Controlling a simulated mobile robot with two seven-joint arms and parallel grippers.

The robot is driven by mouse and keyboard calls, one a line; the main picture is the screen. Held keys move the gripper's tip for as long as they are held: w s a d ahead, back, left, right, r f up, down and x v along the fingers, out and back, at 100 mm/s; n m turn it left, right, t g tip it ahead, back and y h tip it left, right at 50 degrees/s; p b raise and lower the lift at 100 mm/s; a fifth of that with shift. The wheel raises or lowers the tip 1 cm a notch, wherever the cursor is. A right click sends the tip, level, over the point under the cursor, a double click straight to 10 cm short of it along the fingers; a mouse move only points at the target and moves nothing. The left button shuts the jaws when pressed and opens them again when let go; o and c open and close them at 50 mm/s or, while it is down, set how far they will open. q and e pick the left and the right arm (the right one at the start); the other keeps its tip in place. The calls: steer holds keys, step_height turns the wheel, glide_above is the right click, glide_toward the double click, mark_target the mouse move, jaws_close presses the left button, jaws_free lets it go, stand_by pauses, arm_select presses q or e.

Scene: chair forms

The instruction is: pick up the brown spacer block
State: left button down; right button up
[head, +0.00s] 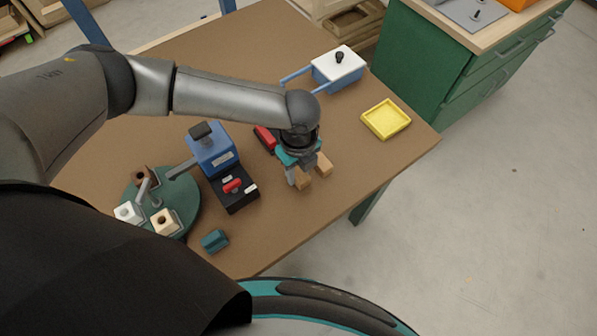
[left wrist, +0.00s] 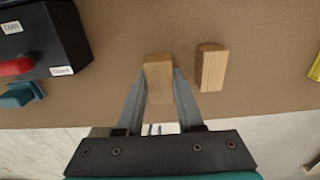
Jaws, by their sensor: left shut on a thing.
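Two light-brown wooden blocks are at the right part of the brown table. My left gripper (head: 300,177) is shut on one brown spacer block (head: 304,183), with a finger on each side. In the left wrist view the gripper (left wrist: 159,88) grips this block (left wrist: 158,72) near the middle of the picture. The other brown block (head: 323,164) stands just to its right, a small gap away; it also shows in the left wrist view (left wrist: 211,68). I cannot tell whether the held block is clear of the table. My right gripper is not in view.
A black box with a red handle (head: 238,198) and a blue device (head: 211,150) stand left of the gripper. A red object (head: 265,138) is close behind it. A yellow tray (head: 386,119) lies right. A green round turntable (head: 187,203) is far left. The table's front right is clear.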

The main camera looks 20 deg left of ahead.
mark_target(298, 172)
arm_select(q)
step_height(298, 172, up, 18)
steer(key=p, duration=0.3)
steer(key=a+r+n+b, duration=0.1)
steer(key=n+b, duration=0.3)
steer(key=n, duration=0.8)
steer(key=a+r+n+b, duration=0.1)
steer(key=a+n+b, duration=0.3)
steer(key=n, duration=0.9)
steer(key=shift+s+a+r+n, duration=0.2)
steer(key=shift+r+n, duration=0.1)
steer(key=shift+r, duration=0.1)
steer(key=shift+a, duration=0.15)
